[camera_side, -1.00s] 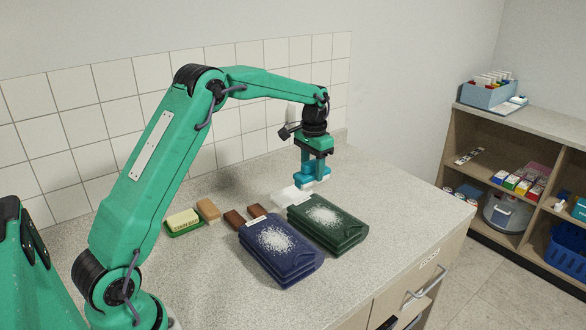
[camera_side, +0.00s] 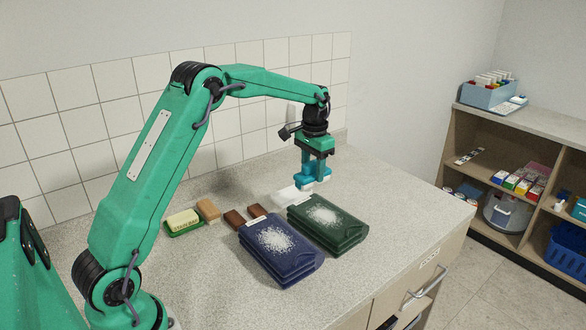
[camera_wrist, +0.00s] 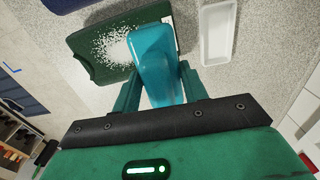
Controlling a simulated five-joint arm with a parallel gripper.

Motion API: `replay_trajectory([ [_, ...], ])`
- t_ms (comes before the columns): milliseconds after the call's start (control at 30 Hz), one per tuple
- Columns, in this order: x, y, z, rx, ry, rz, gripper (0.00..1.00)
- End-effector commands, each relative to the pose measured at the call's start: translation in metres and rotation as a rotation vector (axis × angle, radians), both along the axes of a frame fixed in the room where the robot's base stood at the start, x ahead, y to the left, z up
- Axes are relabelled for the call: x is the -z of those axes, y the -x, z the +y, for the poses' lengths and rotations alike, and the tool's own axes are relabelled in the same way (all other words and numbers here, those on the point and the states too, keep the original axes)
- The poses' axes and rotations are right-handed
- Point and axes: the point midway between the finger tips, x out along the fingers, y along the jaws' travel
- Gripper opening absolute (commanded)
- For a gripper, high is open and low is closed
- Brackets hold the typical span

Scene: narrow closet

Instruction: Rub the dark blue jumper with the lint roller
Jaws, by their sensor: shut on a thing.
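The dark blue jumper (camera_side: 293,265) lies folded on the worktop, with a patch of white fluff on top. Only a bit of it shows in the wrist view (camera_wrist: 65,4), at the top left. My gripper (camera_side: 314,171) is shut on a teal thing, which looks like the lint roller (camera_side: 313,179). It holds it upright above the worktop, behind the green jumper and beside the white tray. In the wrist view the teal roller (camera_wrist: 156,60) sits between my fingers (camera_wrist: 160,85) and covers part of the green jumper. Its underside is hidden there.
A folded dark green jumper (camera_side: 342,240) with white fluff lies right of the blue one. A white tray (camera_side: 283,200) is behind it. Two brown blocks (camera_side: 234,218), a tan block (camera_side: 208,209) and a yellow block in a green dish (camera_side: 183,222) stand left. The front right worktop is clear.

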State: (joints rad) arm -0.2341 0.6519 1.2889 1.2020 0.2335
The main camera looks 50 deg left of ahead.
Motion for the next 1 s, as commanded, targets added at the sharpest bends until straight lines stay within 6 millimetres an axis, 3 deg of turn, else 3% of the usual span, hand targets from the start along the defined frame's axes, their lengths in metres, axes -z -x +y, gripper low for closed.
replay_trajectory([
  [367, -0.017, 0.039, -0.044, 0.003, -0.001, -0.003, 0.25],
  [700, -0.026, 0.102, -0.091, 0.003, 0.0, -0.002, 0.25],
  [1000, -0.025, 0.152, -0.117, 0.002, 0.0, -0.003, 0.25],
])
